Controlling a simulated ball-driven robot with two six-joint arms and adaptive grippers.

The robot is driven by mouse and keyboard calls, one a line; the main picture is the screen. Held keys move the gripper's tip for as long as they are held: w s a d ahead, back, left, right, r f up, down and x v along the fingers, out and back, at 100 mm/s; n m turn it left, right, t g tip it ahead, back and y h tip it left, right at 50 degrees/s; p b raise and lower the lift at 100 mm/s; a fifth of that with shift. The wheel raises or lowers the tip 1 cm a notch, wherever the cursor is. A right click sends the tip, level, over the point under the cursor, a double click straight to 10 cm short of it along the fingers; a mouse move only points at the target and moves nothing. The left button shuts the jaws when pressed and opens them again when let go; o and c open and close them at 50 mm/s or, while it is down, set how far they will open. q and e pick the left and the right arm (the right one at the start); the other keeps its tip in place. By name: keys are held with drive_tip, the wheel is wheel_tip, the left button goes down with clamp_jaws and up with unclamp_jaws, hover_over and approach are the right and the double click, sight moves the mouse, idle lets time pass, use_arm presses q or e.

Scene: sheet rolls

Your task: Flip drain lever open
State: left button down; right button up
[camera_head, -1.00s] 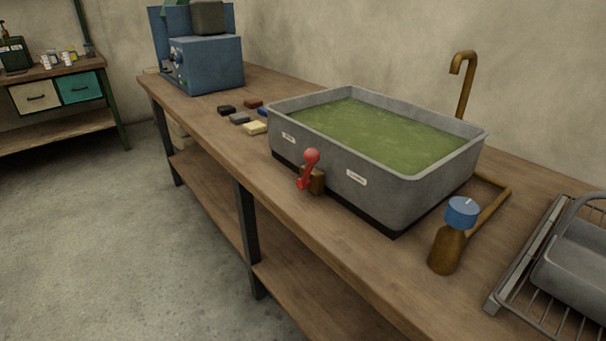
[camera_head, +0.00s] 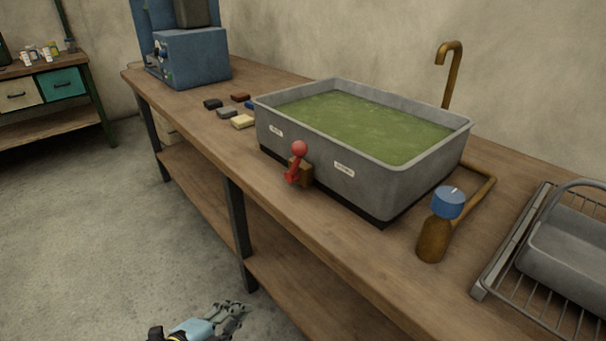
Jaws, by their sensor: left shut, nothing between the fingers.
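The basin holds green liquid. My left gripper (camera_head: 236,309) shows at the bottom of the view, low in front of the bench and well below the lever. It is shut and empty, apart from everything. My right gripper is out of view.
The wooden bench (camera_head: 335,235) has a front edge between my left gripper and the lever. Several small blocks (camera_head: 242,121) lie left of the basin. A blue machine (camera_head: 192,60) stands farther back.

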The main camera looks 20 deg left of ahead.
sight(297, 166)
use_arm(q)
drive_tip(key=w+d+r+m+t+h, duration=0.2)
drive_tip(key=w+r+m, duration=0.1)
drive_tip(key=r, duration=0.8)
drive_tip(key=w+d+r+m+t+h, duration=0.2)
drive_tip(key=r+m, duration=0.4)
drive_tip(key=r, duration=0.5)
drive_tip(key=shift+w+d+h, duration=0.5)
drive_tip(key=shift+d+h, duration=0.2)
drive_tip(key=shift+d, duration=0.15)
drive_tip(key=p+x, duration=0.2)
drive_tip(key=x, duration=0.8)
drive_tip(key=shift+w+a+r, duration=0.15)
drive_tip(key=shift+w+a, duration=0.5)
drive_tip(key=shift+a, duration=0.15)
drive_tip(key=shift+w+a+r, duration=0.2)
drive_tip(key=shift+w+a, duration=0.4)
drive_tip(key=shift+a, duration=0.2)
drive_tip(key=shift+a+r+n+p, duration=0.2)
drive_tip(key=shift+r+n+p, duration=0.1)
drive_tip(key=shift+p, duration=0.35)
